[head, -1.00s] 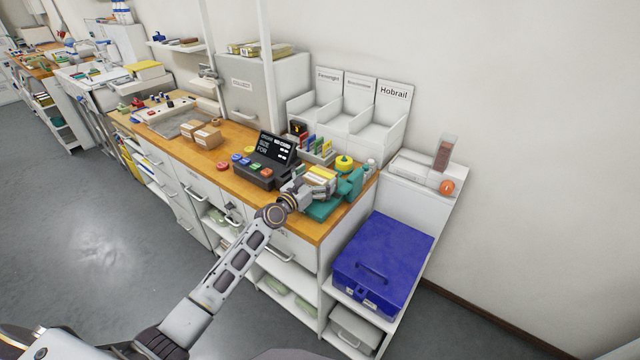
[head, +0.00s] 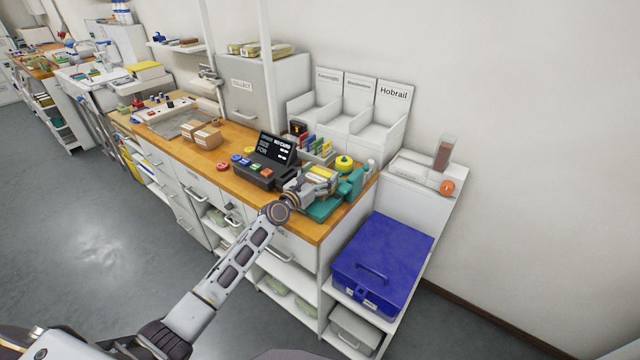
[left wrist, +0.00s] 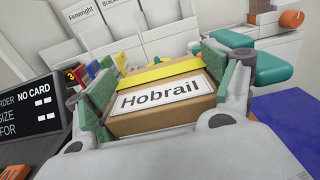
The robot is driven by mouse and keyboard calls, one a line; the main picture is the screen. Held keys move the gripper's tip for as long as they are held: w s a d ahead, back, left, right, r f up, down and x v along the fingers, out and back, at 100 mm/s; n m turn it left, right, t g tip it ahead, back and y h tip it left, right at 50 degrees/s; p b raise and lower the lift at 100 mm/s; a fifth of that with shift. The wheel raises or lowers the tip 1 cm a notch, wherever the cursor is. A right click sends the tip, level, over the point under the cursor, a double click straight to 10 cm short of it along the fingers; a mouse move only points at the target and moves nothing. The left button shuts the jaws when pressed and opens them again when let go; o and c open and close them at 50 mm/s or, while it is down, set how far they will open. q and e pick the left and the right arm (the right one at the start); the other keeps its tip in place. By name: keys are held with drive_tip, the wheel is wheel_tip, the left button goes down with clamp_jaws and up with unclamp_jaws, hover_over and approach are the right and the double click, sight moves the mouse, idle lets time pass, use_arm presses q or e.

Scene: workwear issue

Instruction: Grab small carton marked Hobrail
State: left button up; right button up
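The small carton marked Hobrail (left wrist: 160,96) is brown with a white label and a yellow band on top. It fills the space between the green pads of my left gripper (left wrist: 168,92) in the left wrist view, one pad against each side. In the head view the carton (head: 320,173) shows as a small yellow-topped box by my left gripper (head: 312,182), over the right end of the bench. My left gripper looks shut on it; the carton's underside is hidden. My right gripper is in neither view.
A teal device (head: 352,187) stands close to the carton's right. A black display (head: 274,150) with coloured buttons is to its left. White bins (head: 378,133) with name cards, one reading Hobrail, stand behind. A blue case (head: 382,262) sits lower right. Two brown cartons (head: 202,135) lie further left.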

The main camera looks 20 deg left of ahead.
sight(320, 175)
use_arm(q)
drive_tip(key=c, duration=0.4)
drive_tip(key=shift+c, duration=0.6)
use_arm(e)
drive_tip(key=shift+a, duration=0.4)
use_arm(q)
drive_tip(key=shift+r, duration=0.1)
drive_tip(key=shift+r+p, duration=0.85)
drive_tip(key=shift+r, duration=0.55)
wheel_tip(320, 175, up, 6)
drive_tip(key=shift+f+p, duration=0.25)
drive_tip(key=shift+p, duration=0.65)
drive_tip(key=shift+r, duration=0.7)
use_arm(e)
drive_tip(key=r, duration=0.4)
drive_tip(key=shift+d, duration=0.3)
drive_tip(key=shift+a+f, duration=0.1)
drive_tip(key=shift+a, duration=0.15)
